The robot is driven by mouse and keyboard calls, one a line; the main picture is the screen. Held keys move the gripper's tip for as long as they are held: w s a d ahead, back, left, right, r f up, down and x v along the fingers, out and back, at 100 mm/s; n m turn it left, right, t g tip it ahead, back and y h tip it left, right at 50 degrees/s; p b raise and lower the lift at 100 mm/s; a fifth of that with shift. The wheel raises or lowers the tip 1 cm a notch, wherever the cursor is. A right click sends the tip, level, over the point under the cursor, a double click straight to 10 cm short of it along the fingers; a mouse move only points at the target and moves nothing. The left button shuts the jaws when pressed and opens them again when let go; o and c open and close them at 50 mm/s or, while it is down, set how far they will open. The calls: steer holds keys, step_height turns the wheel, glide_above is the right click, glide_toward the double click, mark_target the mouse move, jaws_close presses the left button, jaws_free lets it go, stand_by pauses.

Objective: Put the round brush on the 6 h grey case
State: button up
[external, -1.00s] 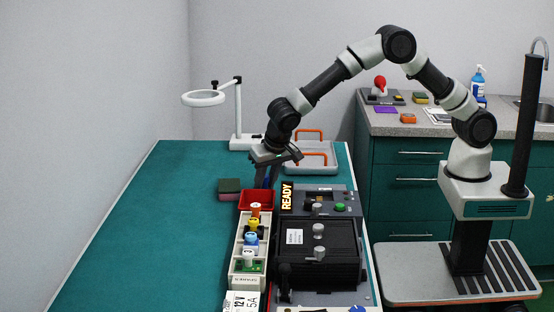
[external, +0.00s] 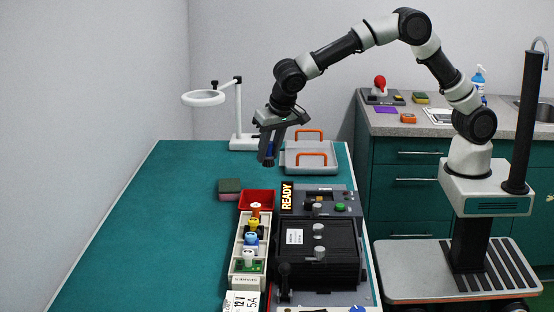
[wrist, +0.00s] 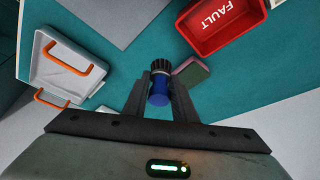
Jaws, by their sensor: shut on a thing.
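My gripper (external: 268,153) is shut on the round brush (external: 268,161), above the far part of the green bench, left of the grey tray. In the wrist view the brush (wrist: 159,92) has a blue handle between my fingertips (wrist: 160,85) and dark bristles pointing away from me. No label reading 6 h is legible, so I cannot tell for certain which thing is the grey case. A dark case (external: 318,257) with a small white label stands on the grey unit at the front right of the bench.
A grey tray (external: 298,169) with orange handles lies right of my gripper. A red FAULT bin (external: 243,198) and a sponge (external: 229,186) lie nearer. A ring lamp (external: 204,98) stands behind left. A rack of coloured plugs (external: 237,262) stands in front. The bench's left side is clear.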

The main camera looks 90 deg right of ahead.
steer(key=s+a+r+n+t+y+p, duration=0.1)
steer(key=s+r+n, duration=0.1)
steer(key=s, duration=0.6)
steer(key=s+a+r+n+p, duration=0.1)
steer(key=s+r+n, duration=0.1)
steer(key=s, duration=0.6)
steer(key=f, duration=0.6)
steer(key=shift+s+a+f+b, duration=0.1)
steer(key=shift+s+f+b, duration=0.1)
steer(key=shift+f+b, duration=0.6)
steer(key=shift+f, duration=1.55)
steer(key=shift+f, duration=0.2)
steer(key=o, duration=1)
steer(key=shift+o, duration=0.2)
